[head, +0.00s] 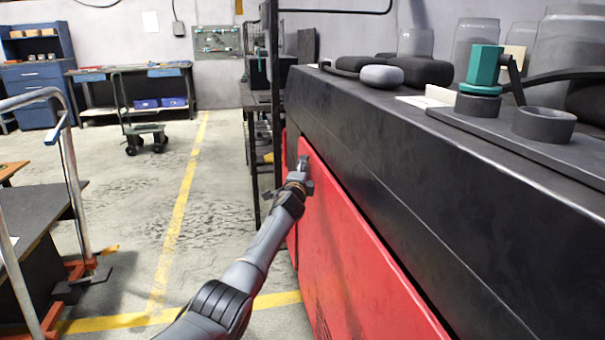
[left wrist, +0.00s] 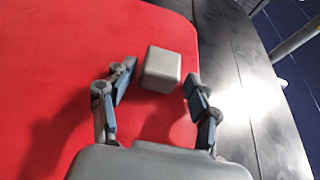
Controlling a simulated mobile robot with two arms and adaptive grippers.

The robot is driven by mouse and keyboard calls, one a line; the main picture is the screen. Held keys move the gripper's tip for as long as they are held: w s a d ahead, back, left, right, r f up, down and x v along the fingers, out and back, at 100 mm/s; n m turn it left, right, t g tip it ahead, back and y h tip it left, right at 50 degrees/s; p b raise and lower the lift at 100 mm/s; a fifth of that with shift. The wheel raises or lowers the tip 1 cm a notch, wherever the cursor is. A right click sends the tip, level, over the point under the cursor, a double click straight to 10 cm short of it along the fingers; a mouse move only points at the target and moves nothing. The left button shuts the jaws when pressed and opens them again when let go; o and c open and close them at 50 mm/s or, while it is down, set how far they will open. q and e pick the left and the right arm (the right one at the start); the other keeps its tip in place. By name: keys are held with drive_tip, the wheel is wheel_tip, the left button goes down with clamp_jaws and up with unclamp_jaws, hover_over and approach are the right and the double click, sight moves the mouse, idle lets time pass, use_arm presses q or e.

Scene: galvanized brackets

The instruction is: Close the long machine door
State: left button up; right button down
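The long machine door (head: 350,255) is a red panel on the side of the black machine, running along the right of the head view. A dark line shows between its top edge and the machine body; I cannot tell how far it stands open. A grey block-shaped handle (left wrist: 162,70) sits on the red door (left wrist: 60,70) in the left wrist view. My left gripper (head: 302,168) is at the door's far upper part. In the left wrist view my left gripper (left wrist: 160,76) is open, its fingers on both sides of the handle with visible gaps. My right gripper is out of view.
The black machine top (head: 400,120) carries dark and grey lumps, glass jars and a teal fitting (head: 484,70). A dark rack (head: 262,130) stands just beyond the door. A trolley (head: 142,130) and a cart with grey rails (head: 70,170) stand left. Floor between is clear.

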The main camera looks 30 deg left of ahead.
use_arm(q)
drive_tip(key=shift+d+f, duration=0.15)
drive_tip(key=shift+d, duration=0.2)
drive_tip(key=v, duration=1.1)
drive_tip(key=shift+s+a, duration=0.2)
drive_tip(key=shift+s, duration=0.3)
